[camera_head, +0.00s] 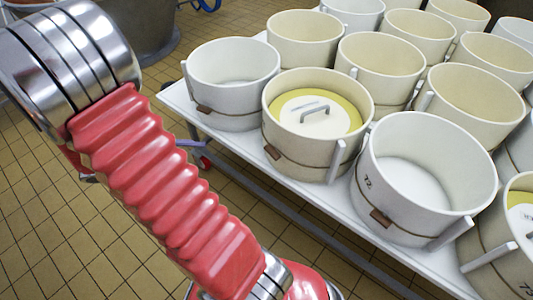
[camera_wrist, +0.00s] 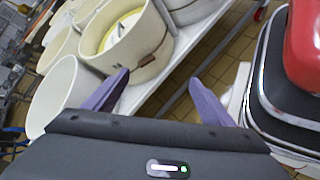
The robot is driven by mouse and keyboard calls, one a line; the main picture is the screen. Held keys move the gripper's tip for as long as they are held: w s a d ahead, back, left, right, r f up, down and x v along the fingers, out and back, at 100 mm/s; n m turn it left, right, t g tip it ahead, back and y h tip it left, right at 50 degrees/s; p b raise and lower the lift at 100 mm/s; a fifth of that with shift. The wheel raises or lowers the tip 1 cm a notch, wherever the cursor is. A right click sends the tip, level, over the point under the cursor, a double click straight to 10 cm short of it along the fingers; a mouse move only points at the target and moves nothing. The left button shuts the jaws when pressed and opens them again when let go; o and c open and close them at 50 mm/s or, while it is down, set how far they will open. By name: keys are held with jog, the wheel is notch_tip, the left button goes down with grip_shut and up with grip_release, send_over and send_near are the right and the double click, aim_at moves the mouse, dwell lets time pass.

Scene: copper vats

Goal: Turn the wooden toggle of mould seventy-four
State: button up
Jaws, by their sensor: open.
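No number 74 is readable on any mould. In the head view, a white mould (camera_head: 408,240) marked 72 has a small brown toggle-like piece (camera_head: 381,217) on its band. A mould marked 73 (camera_head: 490,285) is cut off at the lower right. A cream mould (camera_head: 290,135) with a yellow inside and a handled disc has another brown piece (camera_head: 272,153). A white mould (camera_head: 228,105) to its left has one too (camera_head: 203,109). My gripper (camera_wrist: 158,76) shows purple fingers spread apart and empty in the wrist view, near a yellow-filled mould (camera_wrist: 95,35) and its brown piece (camera_wrist: 150,60).
The moulds stand close together on a white table (camera_head: 300,185) with a metal frame. Several more moulds fill its far side. Tiled floor (camera_head: 60,230) lies open on the left. A dark vat (camera_head: 145,30) stands at the top left.

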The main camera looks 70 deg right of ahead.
jog(key=s+d+f+n+g+h, duration=0.3)
jog(key=d+f+h, duration=0.1)
jog(key=d+f, duration=0.6)
jog(key=n+t+h, duration=0.2)
jog(key=n+h, duration=0.1)
jog(key=n, duration=0.2)
send_near(272, 152)
jog(key=w+a+f, duration=0.2)
jog(key=w+a, duration=0.1)
jog(key=a, duration=0.1)
jog(key=shift+a+r, duration=0.1)
jog(key=shift+r, duration=0.05)
jog(key=x, duration=1.3)
jog(key=shift+s+d+r, duration=0.25)
jog(key=shift+d+r, duration=0.05)
jog(key=shift+c, duration=0.3)
